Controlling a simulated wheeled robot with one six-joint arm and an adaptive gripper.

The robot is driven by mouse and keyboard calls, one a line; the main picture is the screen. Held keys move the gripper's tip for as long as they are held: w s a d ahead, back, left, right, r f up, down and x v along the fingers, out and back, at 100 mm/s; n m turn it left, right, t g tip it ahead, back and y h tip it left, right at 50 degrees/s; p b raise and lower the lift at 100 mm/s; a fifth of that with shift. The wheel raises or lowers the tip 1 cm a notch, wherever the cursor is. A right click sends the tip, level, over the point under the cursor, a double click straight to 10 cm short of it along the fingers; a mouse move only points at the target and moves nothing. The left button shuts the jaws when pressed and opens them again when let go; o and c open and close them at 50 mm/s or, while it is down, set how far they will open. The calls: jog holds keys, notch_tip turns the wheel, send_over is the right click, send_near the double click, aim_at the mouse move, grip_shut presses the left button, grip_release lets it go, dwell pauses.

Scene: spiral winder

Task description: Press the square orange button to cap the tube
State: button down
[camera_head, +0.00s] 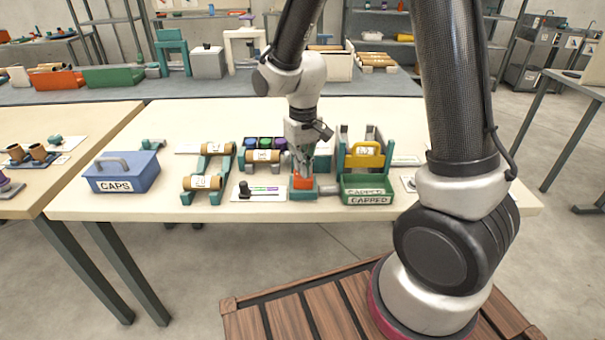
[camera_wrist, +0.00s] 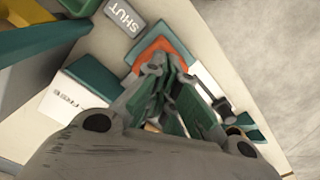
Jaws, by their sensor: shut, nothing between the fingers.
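A brown tube (camera_head: 262,156) with a white label lies in a holder just left of my gripper.
A blue CAPS box (camera_head: 121,172) stands at the left. Two more brown tubes lie on a teal rack (camera_head: 190,197). A green CAPPED tray (camera_head: 367,190) and a yellow part (camera_head: 364,155) stand close right of my gripper. A grey SHUT plate (camera_wrist: 125,17) lies beside the button.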

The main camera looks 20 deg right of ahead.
jog(key=shift+f, duration=1.35)
jog(key=shift+s, duration=0.1)
jog(key=shift+r, duration=4.05)
jog(key=s+d+r+m+t, duration=0.1)
jog(key=s+d+r+t, duration=0.1)
jog(key=s+d+r, duration=0.5)
jog(key=s+d+r+m+t, duration=0.1)
jog(key=s+d+r+t, duration=0.1)
jog(key=s+d+r, duration=0.6)
jog(key=s, duration=0.4)
jog(key=shift+r, duration=0.25)
